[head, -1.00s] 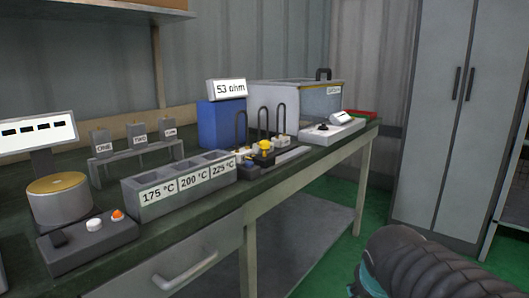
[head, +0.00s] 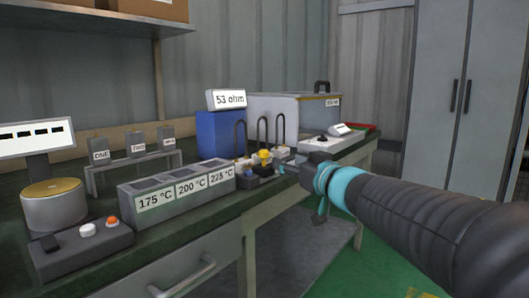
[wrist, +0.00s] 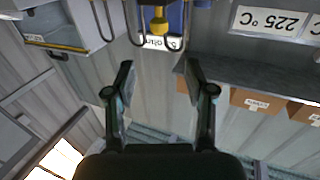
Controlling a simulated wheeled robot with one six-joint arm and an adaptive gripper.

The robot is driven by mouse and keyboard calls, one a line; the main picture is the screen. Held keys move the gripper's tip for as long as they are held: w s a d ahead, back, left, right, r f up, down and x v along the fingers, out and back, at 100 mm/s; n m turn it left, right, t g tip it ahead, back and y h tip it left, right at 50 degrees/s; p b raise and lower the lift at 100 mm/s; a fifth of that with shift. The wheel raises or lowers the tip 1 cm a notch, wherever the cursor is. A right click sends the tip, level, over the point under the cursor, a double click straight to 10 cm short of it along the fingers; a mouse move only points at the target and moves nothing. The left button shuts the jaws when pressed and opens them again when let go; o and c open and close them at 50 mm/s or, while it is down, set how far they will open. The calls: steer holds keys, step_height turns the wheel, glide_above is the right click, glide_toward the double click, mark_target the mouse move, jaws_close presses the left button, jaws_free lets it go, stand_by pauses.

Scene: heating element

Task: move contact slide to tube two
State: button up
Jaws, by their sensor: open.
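The contact slide, with a yellow knob (head: 264,155), sits on a low base (head: 262,177) on the bench. Three dark hooped tubes (head: 262,130) stand in a row just behind it. In the head view the knob appears in front of the middle tube; I cannot tell which one it touches. My gripper (wrist: 159,78) is open and empty, its two fingers spread apart in the wrist view. The yellow knob (wrist: 158,20) shows upside down beyond the fingers, near the top middle, apart from them. In the head view my arm reaches in from the right and partly hides the base's right end.
A grey block with temperature labels (head: 178,190) stands left of the base. A blue box (head: 218,135) with a "53 ohm" sign (head: 227,99) and a clear-sided tank (head: 312,117) are behind. A white-topped device (head: 322,142) and red tray (head: 360,129) lie at the right.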

mark_target(266, 151)
steer(key=b+x, duration=0.1)
steer(key=x, duration=1.2)
steer(key=shift+w, duration=0.2)
jaws_close()
